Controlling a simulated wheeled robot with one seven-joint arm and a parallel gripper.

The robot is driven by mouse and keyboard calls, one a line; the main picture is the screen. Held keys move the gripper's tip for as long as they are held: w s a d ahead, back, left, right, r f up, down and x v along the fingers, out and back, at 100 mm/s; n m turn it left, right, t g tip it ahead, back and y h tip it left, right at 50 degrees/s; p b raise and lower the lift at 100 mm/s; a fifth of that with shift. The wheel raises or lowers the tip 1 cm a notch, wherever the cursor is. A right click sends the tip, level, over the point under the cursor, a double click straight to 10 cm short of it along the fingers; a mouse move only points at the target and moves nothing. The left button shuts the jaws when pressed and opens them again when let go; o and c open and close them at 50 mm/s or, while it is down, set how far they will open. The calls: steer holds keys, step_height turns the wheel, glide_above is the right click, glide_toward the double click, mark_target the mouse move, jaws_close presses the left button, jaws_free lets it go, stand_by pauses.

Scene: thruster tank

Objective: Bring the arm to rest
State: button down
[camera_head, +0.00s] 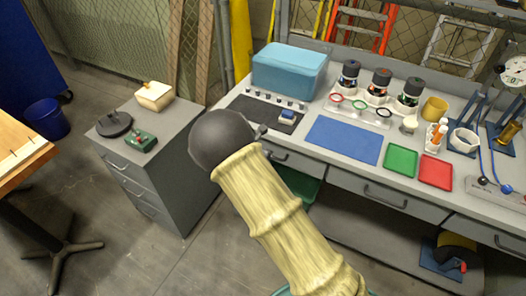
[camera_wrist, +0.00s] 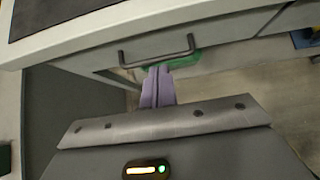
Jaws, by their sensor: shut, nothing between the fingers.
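My arm reaches up through the middle of the head view, with pale ribbed links and a dark round joint. It stands in front of the workbench (camera_head: 330,164). My gripper (camera_wrist: 158,70) shows in the wrist view as two pale purple fingers side by side. They are closed together with nothing between them. The fingers point towards the bench's drawer front, just below a dark drawer handle (camera_wrist: 160,52) in the picture. I cannot tell from this view how far apart they are. In the head view my gripper is mostly hidden behind the dark joint.
The bench top holds a blue box (camera_head: 289,70), a blue mat (camera_head: 344,139), green tray (camera_head: 400,160) and red tray (camera_head: 436,171), and several jars and tools. A grey drawer cabinet (camera_head: 165,175) stands left, a wooden table (camera_head: 20,150) farther left. Open floor lies between.

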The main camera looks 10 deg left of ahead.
steer(key=s+d+r+m+g+p, duration=0.1)
steer(key=s+d+r+m+g, duration=0.1)
steer(key=s+d+r+m, duration=0.5)
steer(key=s+d+r+m+g+p, duration=0.2)
steer(key=d+r+m+g, duration=0.1)
steer(key=d+m, duration=0.6)
steer(key=s+d+r+m+y+p, duration=0.1)
steer(key=s+d+r+m, duration=0.1)
steer(key=s+m, duration=0.3)
steer(key=s+d+r+m+y+p, duration=0.1)
steer(key=s+d+r+m, duration=0.2)
steer(key=s+r+m, duration=0.2)
steer(key=s+d+r+m+g+y, duration=0.1)
steer(key=s+d+r+m, duration=0.2)
steer(key=s+m, duration=0.3)
steer(key=shift+s+d+r+p, duration=0.2)
steer(key=shift+s+p, duration=0.2)
steer(key=shift+s, duration=0.35)
